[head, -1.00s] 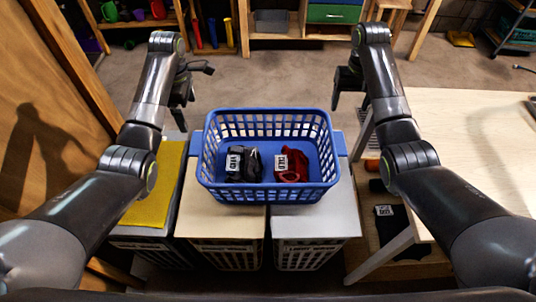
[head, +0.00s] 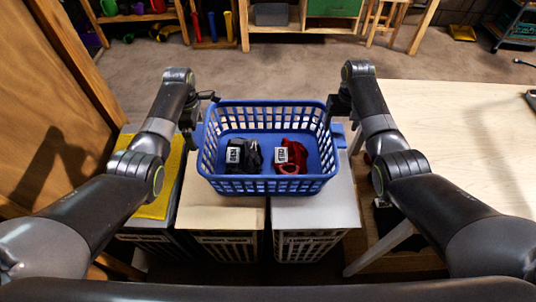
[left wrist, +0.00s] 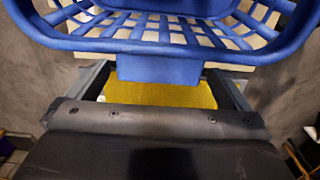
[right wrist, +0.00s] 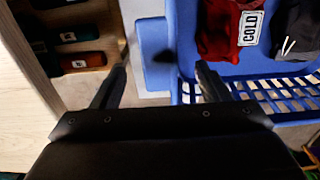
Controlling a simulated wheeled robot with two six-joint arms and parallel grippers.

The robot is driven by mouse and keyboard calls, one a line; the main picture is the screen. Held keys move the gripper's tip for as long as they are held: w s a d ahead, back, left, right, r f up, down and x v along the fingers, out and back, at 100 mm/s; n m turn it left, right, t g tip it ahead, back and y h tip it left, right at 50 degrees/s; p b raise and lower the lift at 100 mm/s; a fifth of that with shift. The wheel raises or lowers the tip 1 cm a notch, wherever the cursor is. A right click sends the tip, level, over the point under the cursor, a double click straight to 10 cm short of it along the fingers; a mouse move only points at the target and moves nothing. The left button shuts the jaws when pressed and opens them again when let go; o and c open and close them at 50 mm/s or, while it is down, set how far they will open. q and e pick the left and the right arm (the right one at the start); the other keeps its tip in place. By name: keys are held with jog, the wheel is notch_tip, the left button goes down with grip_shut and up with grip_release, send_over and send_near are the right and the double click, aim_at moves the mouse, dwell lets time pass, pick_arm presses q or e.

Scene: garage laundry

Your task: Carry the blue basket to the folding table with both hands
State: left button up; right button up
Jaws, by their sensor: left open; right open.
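The blue basket (head: 268,186) stands upright across the cream and white bin lids, with a dark garment (head: 250,160) and a red garment (head: 290,163) inside. My left gripper (head: 196,122) is open at its left end. In the left wrist view, the basket's left handle tab (left wrist: 158,68) lies between my spread fingers. My right gripper (head: 338,112) is open at the right end. In the right wrist view, the right handle tab (right wrist: 153,50) lies between its spread fingers (right wrist: 160,78). I cannot tell whether the fingers touch the tabs. The pale folding table (head: 460,130) is at the right.
A bin with a yellow lid (head: 160,195) stands left of the cream lid (head: 220,212) and white lid (head: 315,212). A wooden panel (head: 50,110) closes off the left side. Open floor (head: 280,72) lies beyond the basket. The table's visible top is mostly clear.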

aim_at(197, 134)
pick_arm(q)
jog(key=shift+f, duration=2.75)
pick_arm(e)
jog(key=shift+f, duration=2.8)
pick_arm(q)
jog(key=c, duration=1)
pick_arm(e)
jog(key=c, duration=1.1)
pick_arm(q)
jog(key=shift+c, duration=0.2)
pick_arm(e)
jog(key=shift+c, duration=1.4)
pick_arm(q)
jog(key=shift+r, duration=0.1)
pick_arm(e)
jog(key=shift+r, duration=0.1)
